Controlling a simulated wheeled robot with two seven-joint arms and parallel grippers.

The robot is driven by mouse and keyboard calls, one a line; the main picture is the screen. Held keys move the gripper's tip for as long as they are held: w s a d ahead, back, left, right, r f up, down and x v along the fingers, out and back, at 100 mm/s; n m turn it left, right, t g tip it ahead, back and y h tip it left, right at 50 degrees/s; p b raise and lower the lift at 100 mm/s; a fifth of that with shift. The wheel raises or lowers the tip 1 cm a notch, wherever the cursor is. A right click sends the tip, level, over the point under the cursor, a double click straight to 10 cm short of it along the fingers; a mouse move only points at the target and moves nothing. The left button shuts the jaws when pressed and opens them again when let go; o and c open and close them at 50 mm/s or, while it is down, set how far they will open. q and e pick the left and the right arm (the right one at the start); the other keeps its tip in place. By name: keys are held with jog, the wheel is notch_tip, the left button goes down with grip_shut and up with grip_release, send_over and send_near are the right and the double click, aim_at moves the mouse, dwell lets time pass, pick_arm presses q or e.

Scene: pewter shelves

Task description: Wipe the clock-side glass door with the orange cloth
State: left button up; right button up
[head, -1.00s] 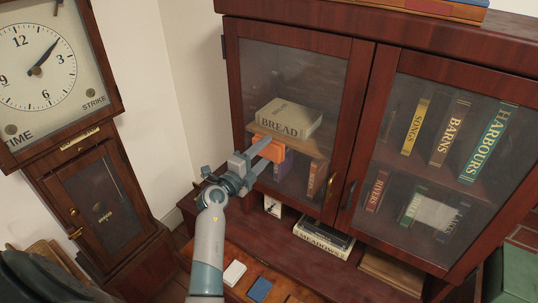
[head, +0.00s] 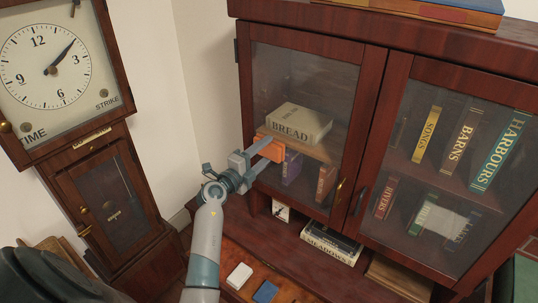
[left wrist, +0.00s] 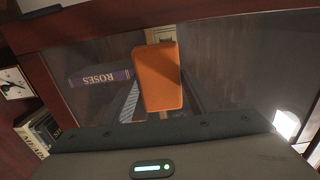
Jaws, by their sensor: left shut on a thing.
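The orange cloth (head: 272,149) is a folded block held in my left gripper (head: 263,150), which is shut on it. It is at the lower part of the clock-side glass door (head: 315,85), in front of the shelf with the BREAD book; whether it touches the glass I cannot tell. In the left wrist view the cloth (left wrist: 160,78) stands out against the dark glass (left wrist: 225,70). The tall clock (head: 70,90) stands left of the cabinet. My right gripper is not in view.
The right glass door (head: 455,150) closes off several books. Both doors have handles near the middle frame, including a brass one (head: 338,190).

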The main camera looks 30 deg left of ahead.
pick_arm(q)
jog(key=shift+a+r, duration=0.1)
jog(key=shift+a, duration=0.2)
jog(key=shift+s, duration=0.1)
jog(key=shift+s, duration=0.15)
jog(key=shift+s+a, duration=0.15)
jog(key=shift+s, duration=1.2)
jog(key=shift+s+a, duration=0.1)
jog(key=shift+s, duration=1.25)
jog(key=s, duration=0.3)
jog(key=shift+a, duration=0.1)
